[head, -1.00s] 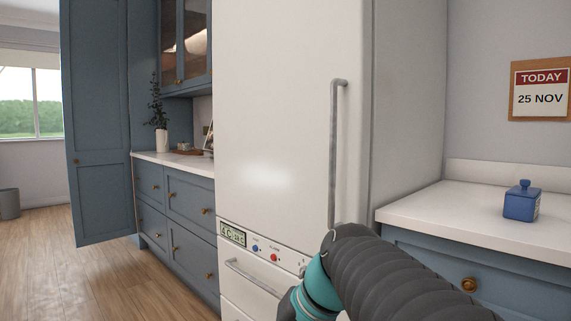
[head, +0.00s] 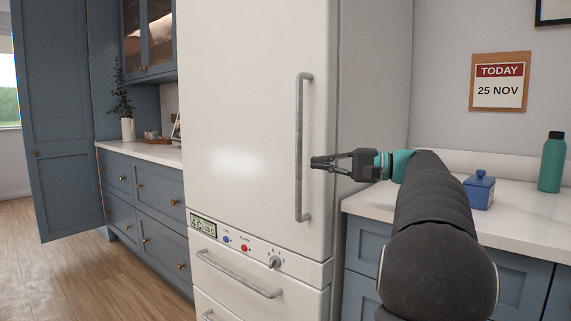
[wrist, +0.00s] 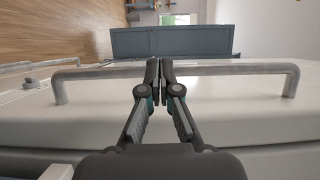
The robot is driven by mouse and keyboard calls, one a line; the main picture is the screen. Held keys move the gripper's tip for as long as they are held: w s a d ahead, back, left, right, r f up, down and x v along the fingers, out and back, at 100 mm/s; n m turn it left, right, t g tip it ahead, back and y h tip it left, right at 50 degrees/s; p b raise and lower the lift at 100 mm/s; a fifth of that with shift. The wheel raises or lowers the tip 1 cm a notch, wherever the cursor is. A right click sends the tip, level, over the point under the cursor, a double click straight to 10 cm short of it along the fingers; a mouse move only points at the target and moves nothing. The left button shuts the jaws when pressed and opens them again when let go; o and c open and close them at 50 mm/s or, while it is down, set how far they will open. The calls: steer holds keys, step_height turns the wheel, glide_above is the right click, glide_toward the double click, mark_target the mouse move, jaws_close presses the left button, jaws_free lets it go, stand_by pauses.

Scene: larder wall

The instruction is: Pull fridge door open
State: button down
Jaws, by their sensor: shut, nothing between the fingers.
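The tall white fridge door (head: 245,110) looks closed in the head view. Its long upright grey bar handle (head: 300,120) is near the door's right edge. The handle also shows in the wrist view (wrist: 230,70), lying across the picture. My gripper (head: 314,163) is beside the handle at about mid-height, coming from the right. In the wrist view the fingertips (wrist: 159,72) are together and overlap the middle of the bar. The gripper is shut with nothing between the fingers. Whether the tips touch the bar cannot be told.
Below the door are a control panel (head: 240,243) and a lower drawer handle (head: 238,276). A white counter (head: 520,225) at right bears a blue pot (head: 480,190) and a teal bottle (head: 552,162). A blue cabinet door (head: 62,120) stands out at left. Wooden floor is free at lower left.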

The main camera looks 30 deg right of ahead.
steer(key=w+a, duration=0.6)
steer(key=a, duration=0.5)
steer(key=shift+w, duration=0.25)
steer(key=shift+d, duration=0.1)
stand_by(1.4)
